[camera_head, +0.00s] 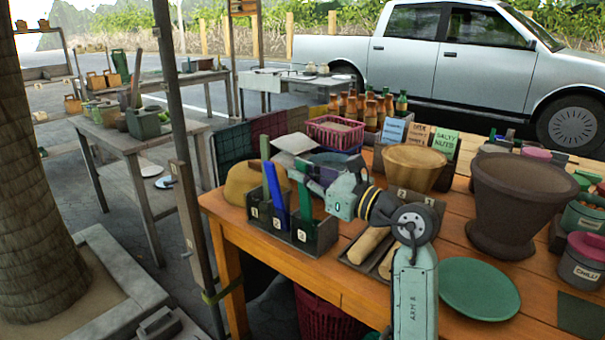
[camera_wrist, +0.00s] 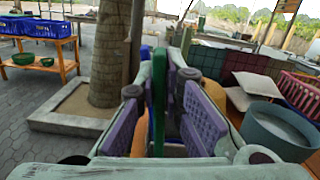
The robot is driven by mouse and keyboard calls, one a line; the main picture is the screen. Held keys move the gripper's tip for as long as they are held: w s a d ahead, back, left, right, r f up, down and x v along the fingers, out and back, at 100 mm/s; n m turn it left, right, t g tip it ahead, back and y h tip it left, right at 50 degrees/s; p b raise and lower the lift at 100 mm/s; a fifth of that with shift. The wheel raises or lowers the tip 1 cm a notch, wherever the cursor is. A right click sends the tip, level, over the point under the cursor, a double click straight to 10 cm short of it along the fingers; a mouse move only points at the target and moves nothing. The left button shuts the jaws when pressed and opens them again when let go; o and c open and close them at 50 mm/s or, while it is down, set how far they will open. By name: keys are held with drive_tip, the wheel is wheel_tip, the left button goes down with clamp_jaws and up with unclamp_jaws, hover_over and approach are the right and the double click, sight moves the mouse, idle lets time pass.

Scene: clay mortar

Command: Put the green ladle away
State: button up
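The green ladle (camera_wrist: 159,95) stands upright, its handle between my gripper's fingers in the wrist view. In the head view, the green ladle (camera_head: 305,207) is in the compartment labelled 3 of a dark rack (camera_head: 322,238) at the table's left end. Its lower end is hidden in the rack. My gripper (camera_head: 306,176), with purple pads, reaches from the right to the ladle's upper part, and the finger pads flank the handle in the wrist view (camera_wrist: 160,110). I cannot tell whether the fingers press on it.
A blue utensil (camera_head: 275,194) stands beside the ladle in the rack. An orange-brown bowl (camera_head: 240,183) is behind. A wooden bowl (camera_head: 412,166), a large brown mortar (camera_head: 517,200) and a green plate (camera_head: 479,288) stand to the right. A metal post (camera_head: 190,150) rises left of the table.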

drive_tip(key=o, duration=0.5)
drive_tip(key=shift+c, duration=0.2)
